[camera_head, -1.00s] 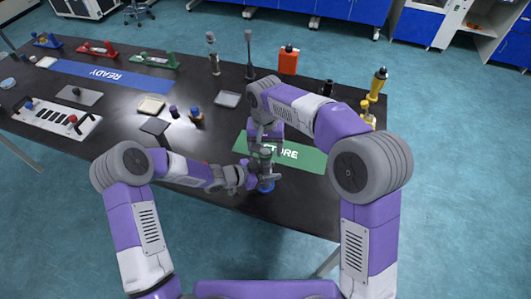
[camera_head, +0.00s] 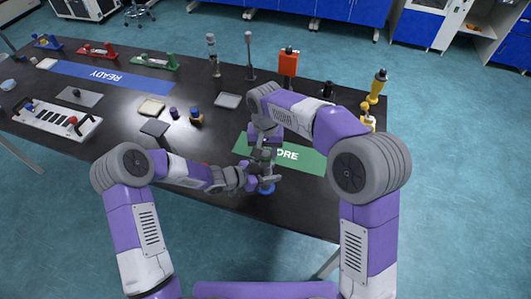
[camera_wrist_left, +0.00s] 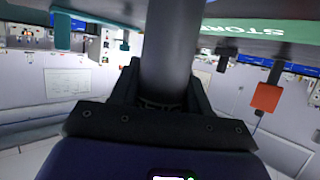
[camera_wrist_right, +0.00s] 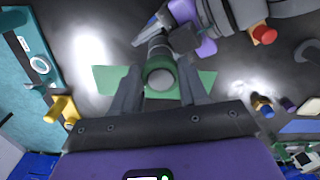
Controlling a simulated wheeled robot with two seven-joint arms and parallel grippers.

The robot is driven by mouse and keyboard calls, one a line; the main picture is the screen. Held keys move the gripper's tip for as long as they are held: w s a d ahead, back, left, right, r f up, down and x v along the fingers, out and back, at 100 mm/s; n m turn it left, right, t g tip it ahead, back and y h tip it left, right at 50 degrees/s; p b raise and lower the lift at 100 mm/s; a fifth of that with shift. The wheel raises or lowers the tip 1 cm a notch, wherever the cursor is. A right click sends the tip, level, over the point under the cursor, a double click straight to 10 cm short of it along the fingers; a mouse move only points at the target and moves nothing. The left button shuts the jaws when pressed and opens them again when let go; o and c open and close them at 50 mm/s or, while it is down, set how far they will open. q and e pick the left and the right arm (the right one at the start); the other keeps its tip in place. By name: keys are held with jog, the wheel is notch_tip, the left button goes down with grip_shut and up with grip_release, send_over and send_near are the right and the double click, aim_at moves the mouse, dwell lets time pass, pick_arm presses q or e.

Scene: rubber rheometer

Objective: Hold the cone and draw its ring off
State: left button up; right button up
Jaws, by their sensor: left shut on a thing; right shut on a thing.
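The cone (camera_wrist_left: 172,55) shows in the left wrist view as a thick grey shaft between the fingers of my left gripper (camera_wrist_left: 160,92), which is shut on it. In the head view my left gripper (camera_head: 254,178) comes in from the left, low at the cone. My right gripper (camera_head: 264,158) is directly above it. In the right wrist view a green ring (camera_wrist_right: 181,76) surrounds the cone's round grey end (camera_wrist_right: 160,79). My right gripper (camera_wrist_right: 161,88) is shut on the ring from both sides.
The green STORE mat (camera_head: 310,158) lies beside and behind the grippers. A blue round piece (camera_head: 266,188) shows just below them. The front table strip is clear.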

aim_at(266, 154)
notch_tip(266, 154, up, 15)
dwell(0.9)
pick_arm(q)
jog(key=o, duration=1.2)
jog(key=shift+a, duration=0.15)
jog(key=v, duration=1.2)
